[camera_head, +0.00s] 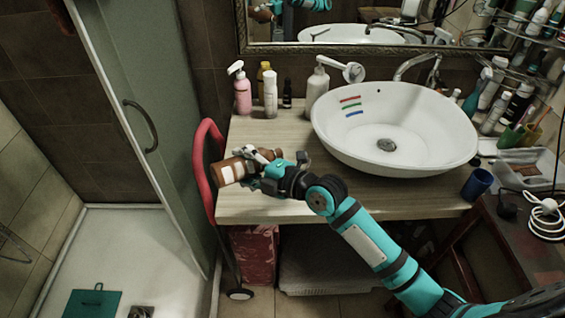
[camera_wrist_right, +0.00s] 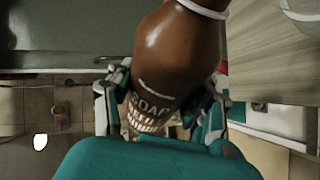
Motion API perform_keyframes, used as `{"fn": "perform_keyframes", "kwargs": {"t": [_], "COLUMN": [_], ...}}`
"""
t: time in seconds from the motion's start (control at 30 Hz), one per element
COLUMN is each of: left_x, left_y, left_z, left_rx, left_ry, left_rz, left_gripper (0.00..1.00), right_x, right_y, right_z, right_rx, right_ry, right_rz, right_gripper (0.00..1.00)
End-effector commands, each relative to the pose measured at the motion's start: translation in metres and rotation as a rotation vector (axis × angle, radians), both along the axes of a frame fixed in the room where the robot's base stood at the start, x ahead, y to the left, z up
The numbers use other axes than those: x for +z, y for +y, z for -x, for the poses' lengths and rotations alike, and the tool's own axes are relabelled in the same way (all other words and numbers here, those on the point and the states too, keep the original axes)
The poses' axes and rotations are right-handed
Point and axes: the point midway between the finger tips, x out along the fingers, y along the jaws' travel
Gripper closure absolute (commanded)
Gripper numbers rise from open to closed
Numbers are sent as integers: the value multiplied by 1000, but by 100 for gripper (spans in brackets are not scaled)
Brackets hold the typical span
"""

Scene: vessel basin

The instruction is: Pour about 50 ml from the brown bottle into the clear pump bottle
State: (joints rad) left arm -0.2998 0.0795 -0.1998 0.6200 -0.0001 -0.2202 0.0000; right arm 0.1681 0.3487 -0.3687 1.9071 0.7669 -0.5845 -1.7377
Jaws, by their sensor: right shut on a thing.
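The brown bottle (camera_head: 228,171) is tipped far over at the counter's front left edge, with pale label bands. My right gripper (camera_head: 268,172) is shut around it. In the right wrist view, the brown bottle (camera_wrist_right: 178,50) lies between the fingers (camera_wrist_right: 163,105), with lettering on its side and a white ring near one end. A whitish pump bottle (camera_head: 316,90) stands upright at the back, left of the basin. A pink pump bottle (camera_head: 242,95) stands farther left. I cannot tell which is the clear one. Both are apart from my gripper. My left gripper is out of view.
A white bottle (camera_head: 270,96), a yellowish bottle (camera_head: 263,72) and a small dark bottle (camera_head: 287,94) stand between the pump bottles. The white basin (camera_head: 440,150) fills the counter's middle. A red-framed item (camera_head: 200,165) touches the left side. The counter's front left (camera_head: 262,208) is bare.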

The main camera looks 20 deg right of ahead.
Motion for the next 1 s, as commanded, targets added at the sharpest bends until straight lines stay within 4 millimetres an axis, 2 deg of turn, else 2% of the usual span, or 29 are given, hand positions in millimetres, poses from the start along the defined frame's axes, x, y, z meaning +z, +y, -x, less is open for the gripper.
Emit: {"fn": "perform_keyframes", "kwargs": {"t": [0.17,0.23,0.3,0.43,1.0], "left_x": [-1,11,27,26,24], "left_y": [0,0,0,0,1], "left_z": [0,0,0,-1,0], "left_rx": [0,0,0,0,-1], "left_ry": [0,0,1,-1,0], "left_rz": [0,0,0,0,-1], "left_gripper": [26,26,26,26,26], "right_x": [2,2,-10,-29,-30], "right_y": [0,2,5,2,1], "right_z": [0,1,2,0,0], "right_rx": [0,-1,-4,-4,-3], "right_ry": [1,-7,-38,-81,-83], "right_rz": [-11,38,172,320,318], "right_gripper": [89,89,89,89,89]}}
